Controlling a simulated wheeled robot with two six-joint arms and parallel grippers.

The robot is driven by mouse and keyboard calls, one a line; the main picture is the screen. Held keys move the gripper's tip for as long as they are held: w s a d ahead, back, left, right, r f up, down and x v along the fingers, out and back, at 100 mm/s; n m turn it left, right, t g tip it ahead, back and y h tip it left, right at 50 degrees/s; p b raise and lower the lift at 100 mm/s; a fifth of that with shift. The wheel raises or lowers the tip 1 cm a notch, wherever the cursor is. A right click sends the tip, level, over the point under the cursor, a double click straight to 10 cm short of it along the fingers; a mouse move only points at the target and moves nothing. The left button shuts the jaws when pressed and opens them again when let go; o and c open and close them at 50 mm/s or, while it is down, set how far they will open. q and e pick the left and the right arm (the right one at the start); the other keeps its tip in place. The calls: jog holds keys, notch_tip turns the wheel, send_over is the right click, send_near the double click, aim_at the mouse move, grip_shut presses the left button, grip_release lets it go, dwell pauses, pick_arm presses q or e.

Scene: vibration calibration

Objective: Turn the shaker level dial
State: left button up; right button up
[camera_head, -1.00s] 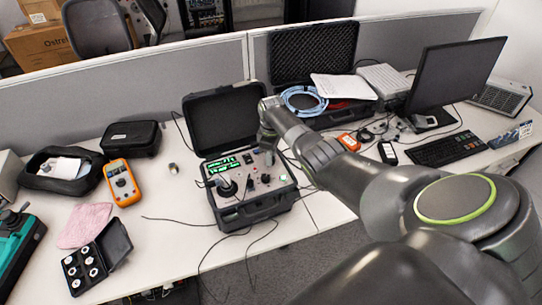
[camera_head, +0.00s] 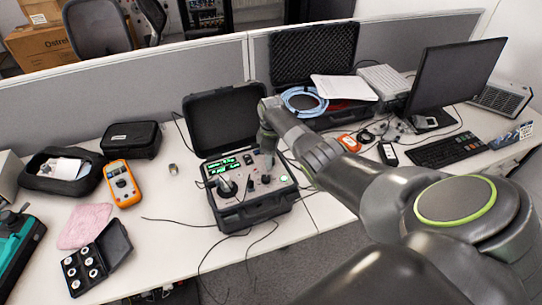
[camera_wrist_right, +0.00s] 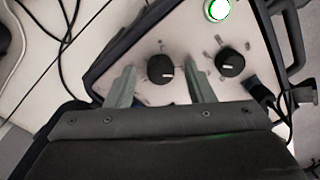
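The shaker controller (camera_head: 243,205) is an open black case with a grey panel and green displays, in the middle of the desk. In the right wrist view, a black dial (camera_wrist_right: 159,69) with a white mark sits between the two fingers of my right gripper (camera_wrist_right: 161,66). The fingers are apart, with gaps visible beside the dial. A second black dial (camera_wrist_right: 230,63) is to the right of the fingers. I cannot read which dial is the shaker level one. In the head view, my right gripper (camera_head: 268,158) points down over the panel's back right. My left gripper is out of view.
A lit green button (camera_wrist_right: 217,10) is above the second dial. The raised case lid (camera_head: 224,118) stands behind the panel. An orange multimeter (camera_head: 122,183) is to the left. Loose black cables (camera_head: 180,221) lie around the case.

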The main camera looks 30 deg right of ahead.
jog(key=shift+r, duration=0.55)
notch_tip(320, 180, up, 16)
jog(key=b, duration=0.2)
jog(key=shift+w+d+r, duration=0.15)
jog(key=shift+w+d, duration=0.15)
